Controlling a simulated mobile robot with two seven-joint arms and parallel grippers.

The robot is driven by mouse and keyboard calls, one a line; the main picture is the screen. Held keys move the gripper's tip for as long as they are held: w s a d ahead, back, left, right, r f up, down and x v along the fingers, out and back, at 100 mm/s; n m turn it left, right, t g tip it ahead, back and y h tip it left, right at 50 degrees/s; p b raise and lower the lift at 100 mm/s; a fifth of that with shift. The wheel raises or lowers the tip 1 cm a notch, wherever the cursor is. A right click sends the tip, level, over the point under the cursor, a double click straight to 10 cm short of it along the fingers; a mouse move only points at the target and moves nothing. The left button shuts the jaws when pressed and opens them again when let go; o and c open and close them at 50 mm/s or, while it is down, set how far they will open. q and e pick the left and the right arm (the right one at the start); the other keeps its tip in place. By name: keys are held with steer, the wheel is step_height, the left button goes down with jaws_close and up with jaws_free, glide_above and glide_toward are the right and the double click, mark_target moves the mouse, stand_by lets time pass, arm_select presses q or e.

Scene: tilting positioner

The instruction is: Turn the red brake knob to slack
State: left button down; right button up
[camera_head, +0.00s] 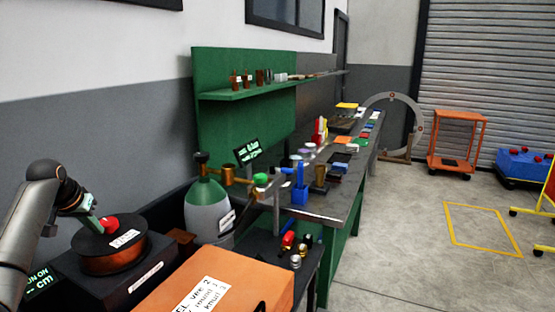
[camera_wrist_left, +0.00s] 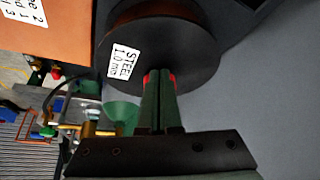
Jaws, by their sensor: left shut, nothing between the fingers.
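The red brake knob (camera_head: 111,223) sits on top of a dark spool (camera_head: 125,240) with a white label. My left gripper (camera_head: 98,226) comes in from the left, its green fingers at the knob's left side. In the left wrist view, the closed fingers (camera_wrist_left: 159,80) lie in front of the knob, and red edges of the knob (camera_wrist_left: 147,79) show on both sides of them. The spool's label there reads STEEL 1.0 mm. The fingers are shut with nothing between them. Whether they touch the knob, I cannot tell. My right gripper is not in view.
An orange box (camera_head: 225,285) with a label stands right of the spool's black base (camera_head: 140,275). Behind are a grey gas cylinder with green top (camera_head: 208,208) and a cluttered workbench (camera_head: 335,200). Open floor lies to the right, with an orange cart (camera_head: 458,145).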

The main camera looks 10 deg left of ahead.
arm_select(q)
steer(key=shift+w+f+p, duration=0.1)
steer(key=shift+w+p, duration=0.35)
stand_by(0.9)
steer(key=shift+w+d, duration=0.1)
steer(key=shift+d, duration=0.2)
stand_by(0.5)
steer(key=shift+s+d, duration=0.15)
steer(key=shift+s, duration=0.1)
step_height(320, 180, up, 6)
steer(key=shift+s+f, duration=0.1)
steer(key=shift+s, duration=0.05)
stand_by(0.4)
